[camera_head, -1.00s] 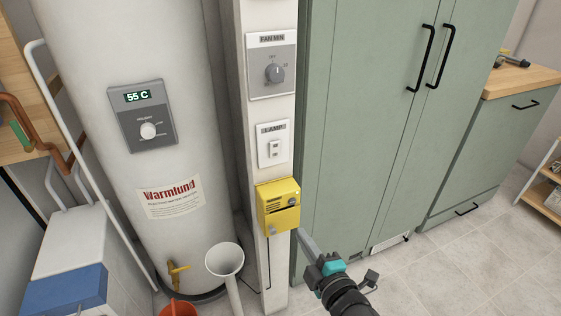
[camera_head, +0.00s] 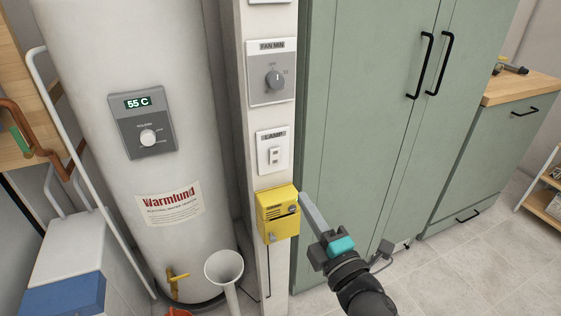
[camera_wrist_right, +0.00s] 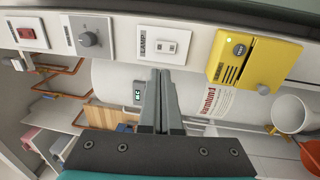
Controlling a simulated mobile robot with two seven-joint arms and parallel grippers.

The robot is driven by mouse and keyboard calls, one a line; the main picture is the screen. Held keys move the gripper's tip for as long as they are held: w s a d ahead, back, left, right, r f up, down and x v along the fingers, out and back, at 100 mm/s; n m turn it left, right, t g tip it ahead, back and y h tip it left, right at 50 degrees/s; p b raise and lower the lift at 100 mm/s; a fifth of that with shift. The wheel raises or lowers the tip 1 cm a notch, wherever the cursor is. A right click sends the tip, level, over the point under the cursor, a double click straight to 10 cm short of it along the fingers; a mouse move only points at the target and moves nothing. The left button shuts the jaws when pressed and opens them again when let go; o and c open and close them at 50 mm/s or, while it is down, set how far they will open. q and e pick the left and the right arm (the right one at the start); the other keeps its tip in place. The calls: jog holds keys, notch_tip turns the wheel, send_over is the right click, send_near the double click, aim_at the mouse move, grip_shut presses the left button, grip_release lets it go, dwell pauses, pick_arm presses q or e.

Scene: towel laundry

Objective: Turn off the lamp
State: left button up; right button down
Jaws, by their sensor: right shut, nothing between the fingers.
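The lamp switch (camera_head: 274,154) is a white plate labelled LAMP with a small rocker, on the white post between the fan dial and the yellow box. It also shows in the right wrist view (camera_wrist_right: 165,46), just above my fingertips in the picture. My right gripper (camera_head: 302,196) is shut and empty. In the head view its fingertips are beside the upper right edge of the yellow box, below and right of the switch, and look apart from it. The rocker's position is too small to tell. My left gripper is not in view.
The yellow box (camera_head: 278,212) is mounted right below the lamp switch, close to my right fingers. The FAN MIN dial (camera_head: 274,81) is above the switch. A white water heater (camera_head: 185,60) stands to the left, and green cabinet doors (camera_head: 355,110) to the right.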

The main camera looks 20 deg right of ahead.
send_near(276, 151)
jog(key=w+b, duration=0.1)
jog(key=w, duration=0.4)
jog(key=shift+w+a, duration=0.1)
jog(key=shift+w+r, duration=0.1)
jog(key=shift+w, duration=0.65)
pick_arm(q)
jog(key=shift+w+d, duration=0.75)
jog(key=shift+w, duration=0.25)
pick_arm(e)
jog(key=shift+w, duration=0.1)
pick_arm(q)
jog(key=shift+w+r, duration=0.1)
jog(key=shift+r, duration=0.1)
pick_arm(e)
jog(key=shift+r, duration=0.15)
jog(key=shift+w+r, duration=0.15)
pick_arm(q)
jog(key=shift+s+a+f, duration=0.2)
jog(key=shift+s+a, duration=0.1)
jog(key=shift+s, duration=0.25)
